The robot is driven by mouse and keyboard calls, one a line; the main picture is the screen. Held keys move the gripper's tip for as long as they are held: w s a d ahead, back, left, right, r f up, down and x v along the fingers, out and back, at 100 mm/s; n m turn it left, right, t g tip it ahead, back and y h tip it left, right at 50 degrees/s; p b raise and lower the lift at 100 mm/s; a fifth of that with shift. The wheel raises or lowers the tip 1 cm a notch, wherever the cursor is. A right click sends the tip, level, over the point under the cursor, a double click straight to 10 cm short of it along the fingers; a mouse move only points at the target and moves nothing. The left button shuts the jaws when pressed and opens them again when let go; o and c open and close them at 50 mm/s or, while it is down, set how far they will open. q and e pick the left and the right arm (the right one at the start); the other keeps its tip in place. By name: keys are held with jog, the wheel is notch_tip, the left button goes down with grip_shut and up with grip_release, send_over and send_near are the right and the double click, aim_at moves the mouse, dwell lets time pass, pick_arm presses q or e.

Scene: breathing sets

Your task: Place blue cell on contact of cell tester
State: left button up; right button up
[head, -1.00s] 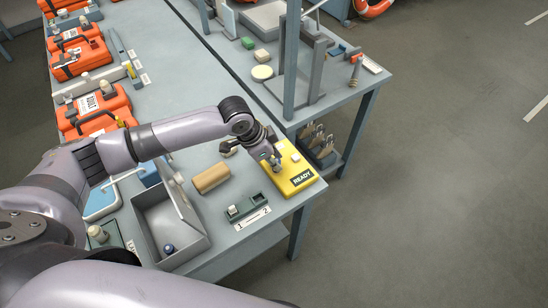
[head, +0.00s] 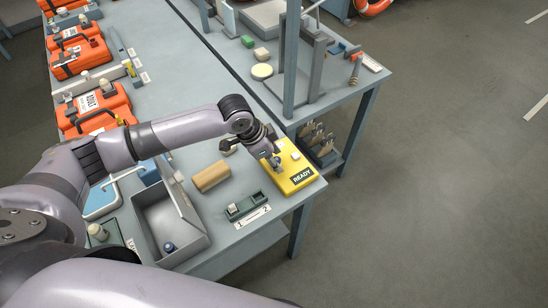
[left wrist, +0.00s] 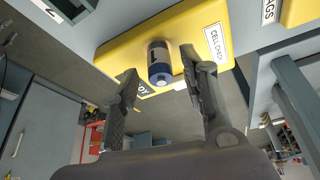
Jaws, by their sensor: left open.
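The yellow cell tester (head: 301,180), with a READY panel, lies near the table's front corner. In the left wrist view the tester (left wrist: 130,48) bears a label beginning CELL. The blue cell (left wrist: 158,60), with a dark band and a blue end towards the camera, appears to stand on the tester's yellow face; its exact contact is hidden. My left gripper (head: 276,163) is over the tester. In the left wrist view its fingers (left wrist: 163,88) are spread on both sides of the cell, with visible gaps. My right gripper is not in view.
A grey bin (head: 150,242) holds another small blue-topped item (head: 169,247). A tan block (head: 211,176) lies behind the holder. The table edge is close to the tester's right.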

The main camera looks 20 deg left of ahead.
pick_arm(q)
jog(key=b+v, duration=0.1)
jog(key=v, duration=1.1)
jog(key=shift+b, duration=0.3)
jog(key=shift+d, duration=0.15)
